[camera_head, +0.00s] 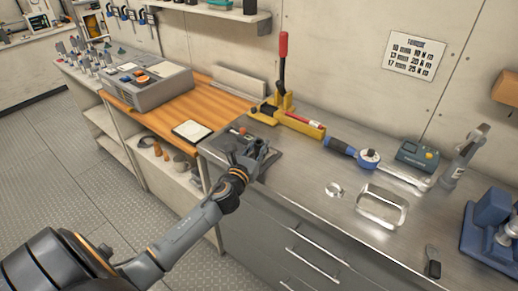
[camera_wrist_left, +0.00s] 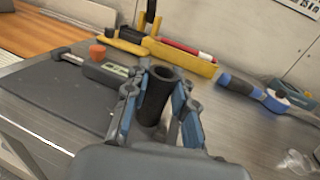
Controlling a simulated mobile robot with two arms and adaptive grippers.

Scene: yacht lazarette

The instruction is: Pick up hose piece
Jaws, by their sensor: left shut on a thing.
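The hose piece (camera_wrist_left: 158,92) is a short black tube with an open end. In the left wrist view it stands roughly upright between the two blue-padded fingers of my left gripper (camera_wrist_left: 158,108), which is shut on it. In the head view my left gripper (camera_head: 251,153) is over the near left end of the metal workbench, by a dark mat. The hose piece is hard to make out there, hidden by the fingers. I cannot tell whether its lower end touches the bench. My right gripper is not in view.
A dark mat (camera_wrist_left: 50,90) with a caliper (camera_wrist_left: 103,70) lies left of the gripper. A yellow tool with a red lever (camera_head: 283,70) stands behind. A torque wrench (camera_head: 368,158), a metal tray (camera_head: 382,207) and a blue vise (camera_head: 490,222) are to the right. Bare bench lies in front.

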